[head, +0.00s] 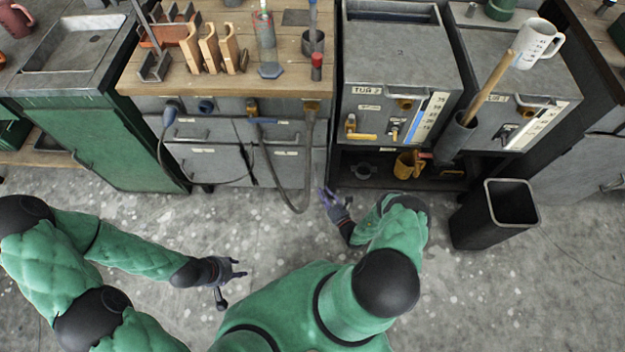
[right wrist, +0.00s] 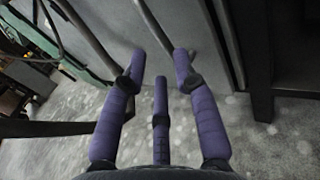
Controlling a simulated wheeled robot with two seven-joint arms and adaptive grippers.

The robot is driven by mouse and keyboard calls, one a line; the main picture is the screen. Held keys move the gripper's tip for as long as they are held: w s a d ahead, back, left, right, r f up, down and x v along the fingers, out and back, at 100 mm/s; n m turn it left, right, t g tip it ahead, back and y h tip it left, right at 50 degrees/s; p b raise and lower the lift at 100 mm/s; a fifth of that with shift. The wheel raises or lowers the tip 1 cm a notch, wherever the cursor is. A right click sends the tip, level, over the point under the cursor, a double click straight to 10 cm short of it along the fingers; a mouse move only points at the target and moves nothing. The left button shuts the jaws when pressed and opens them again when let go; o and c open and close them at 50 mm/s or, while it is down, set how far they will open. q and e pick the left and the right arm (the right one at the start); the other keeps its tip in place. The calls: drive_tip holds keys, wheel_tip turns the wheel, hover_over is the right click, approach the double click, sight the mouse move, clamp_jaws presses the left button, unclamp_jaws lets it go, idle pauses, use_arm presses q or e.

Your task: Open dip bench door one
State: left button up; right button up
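No door here carries a readable label naming it dip bench door one. A green cabinet door (head: 120,145) with a bar handle is closed under the sink bench at the left. Two grey tub units (head: 400,50) stand at the right, one marked TUB 2, over a dark open shelf space (head: 380,170). My right gripper (head: 332,203) is low before the benches, near the hanging hose; in the right wrist view its purple fingers (right wrist: 160,68) are spread and empty, facing a grey panel (right wrist: 115,25). My left gripper (head: 230,280) is open and empty above the floor.
A wooden-topped bench (head: 225,80) with grey drawers (head: 225,165) stands in the middle. A grey hose (head: 300,160) loops down from its front. A black bin (head: 495,215) stands on the floor at the right. The speckled floor (head: 150,215) between is clear.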

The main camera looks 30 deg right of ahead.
sight(316, 181)
drive_tip(key=w+b, duration=0.1)
drive_tip(key=w, duration=0.6)
drive_tip(key=shift+w+a+b, duration=0.1)
drive_tip(key=shift+w+b, duration=0.2)
drive_tip(key=shift+b, duration=0.1)
clamp_jaws()
